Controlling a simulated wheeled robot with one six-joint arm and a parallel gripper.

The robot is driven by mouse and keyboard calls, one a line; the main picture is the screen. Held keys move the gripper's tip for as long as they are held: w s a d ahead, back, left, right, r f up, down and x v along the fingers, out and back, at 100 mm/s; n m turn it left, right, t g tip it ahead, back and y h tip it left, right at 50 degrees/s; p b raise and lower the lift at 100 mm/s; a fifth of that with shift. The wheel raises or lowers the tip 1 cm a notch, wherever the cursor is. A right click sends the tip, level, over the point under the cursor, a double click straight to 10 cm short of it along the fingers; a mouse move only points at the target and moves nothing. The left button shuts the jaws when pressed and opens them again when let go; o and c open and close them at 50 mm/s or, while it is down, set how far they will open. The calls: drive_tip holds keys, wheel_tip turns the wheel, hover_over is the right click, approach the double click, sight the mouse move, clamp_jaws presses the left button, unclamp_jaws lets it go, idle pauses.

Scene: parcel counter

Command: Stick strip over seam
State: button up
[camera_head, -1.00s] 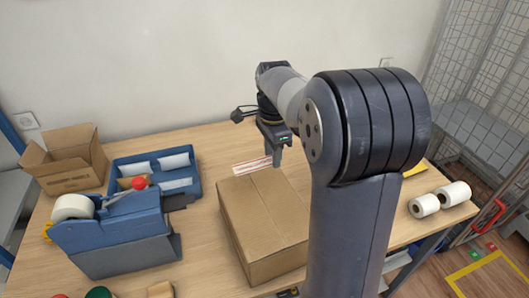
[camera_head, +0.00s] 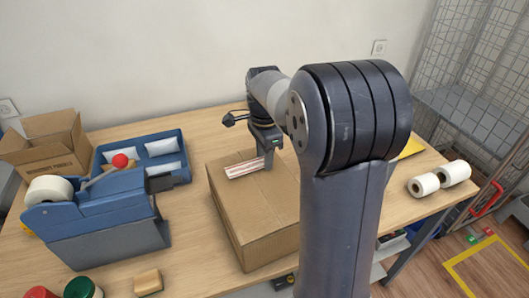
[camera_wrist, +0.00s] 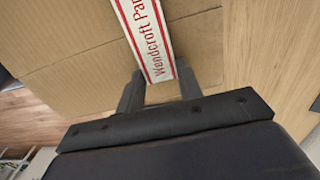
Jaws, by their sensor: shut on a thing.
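The strip (camera_head: 243,170) is white with red edges and red lettering that begins "Wendcroft Par" in the wrist view (camera_wrist: 147,38). My gripper (camera_head: 268,161) is shut on one end of it, the fingers (camera_wrist: 160,88) at its two sides in the wrist view. The strip is over the far part of the closed brown carton's top (camera_head: 262,210); I cannot tell whether it touches. A faint seam runs along the carton top from the far side to the near side. Part of the carton is hidden behind my arm.
A blue tape dispenser (camera_head: 105,215) with a red knob stands left, before a blue tray (camera_head: 108,158) of white packets. An open carton (camera_head: 45,150) is at the far left. White rolls (camera_head: 424,185) lie right. A wooden block (camera_head: 148,282) is at the front.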

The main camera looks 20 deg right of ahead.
drive_tip(key=o, duration=0.7)
drive_tip(key=shift+r, duration=0.1)
drive_tip(key=shift+r+p, duration=2.45)
drive_tip(key=shift+r, duration=0.25)
wheel_tip(320, 180, up, 8)
drive_tip(key=p, duration=0.6)
